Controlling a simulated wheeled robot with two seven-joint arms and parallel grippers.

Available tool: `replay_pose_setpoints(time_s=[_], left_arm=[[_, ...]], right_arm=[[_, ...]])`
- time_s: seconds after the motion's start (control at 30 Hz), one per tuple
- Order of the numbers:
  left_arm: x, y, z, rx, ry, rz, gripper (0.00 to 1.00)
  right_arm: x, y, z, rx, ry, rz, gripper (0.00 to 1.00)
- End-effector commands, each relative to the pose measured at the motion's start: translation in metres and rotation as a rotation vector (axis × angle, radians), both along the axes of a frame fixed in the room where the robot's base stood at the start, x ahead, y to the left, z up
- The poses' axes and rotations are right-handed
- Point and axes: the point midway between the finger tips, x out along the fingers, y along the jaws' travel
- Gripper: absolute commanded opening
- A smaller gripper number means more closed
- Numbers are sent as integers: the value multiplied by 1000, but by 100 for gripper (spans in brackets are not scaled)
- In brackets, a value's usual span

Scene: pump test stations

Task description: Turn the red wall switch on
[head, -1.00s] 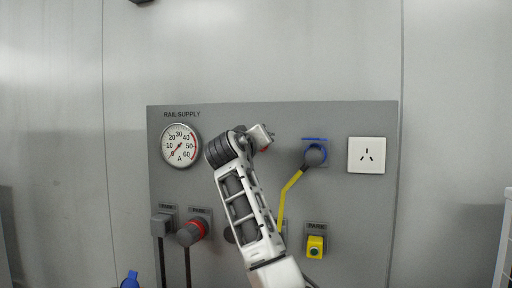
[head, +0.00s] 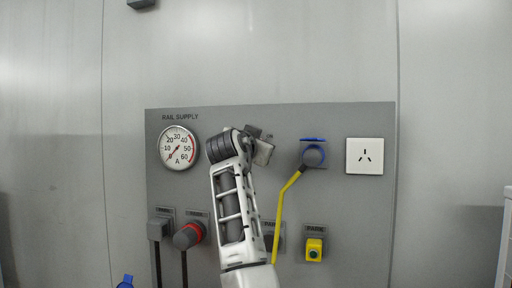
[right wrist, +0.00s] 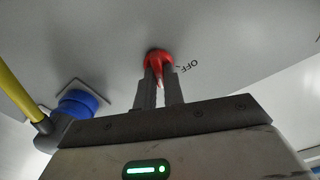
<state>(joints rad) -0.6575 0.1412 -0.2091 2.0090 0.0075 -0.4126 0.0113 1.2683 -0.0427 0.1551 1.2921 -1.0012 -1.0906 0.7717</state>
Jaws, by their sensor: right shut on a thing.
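The red wall switch (right wrist: 158,57) shows in the right wrist view as a red handle on the grey panel, with the printed word OFF beside it. My right gripper (right wrist: 160,84) is shut on it, one finger on each side, and part of the handle shows between the fingers. In the head view my right gripper (head: 263,148) is at the panel, between the gauge and the blue socket, and hides the switch. My left gripper is in neither view.

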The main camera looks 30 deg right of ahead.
Motion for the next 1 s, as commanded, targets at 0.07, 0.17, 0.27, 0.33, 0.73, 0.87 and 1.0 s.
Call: replay_pose_setpoints(time_s=[0.07,0.17,0.27,0.33,0.73,0.87,1.0], left_arm=[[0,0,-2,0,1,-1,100],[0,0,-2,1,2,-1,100],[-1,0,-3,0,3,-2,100],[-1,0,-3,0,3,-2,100],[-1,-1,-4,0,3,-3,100],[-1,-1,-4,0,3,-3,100],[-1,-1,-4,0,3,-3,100]], right_arm=[[0,1,-1,45,-50,2,0],[-1,0,-1,99,-112,1,0],[-1,0,-2,144,-166,1,0],[-1,0,-2,171,-199,0,0],[-2,-1,-2,261,-303,-1,0],[-2,-1,-2,269,-312,-1,0],[-2,-1,-2,270,-314,-1,0]])
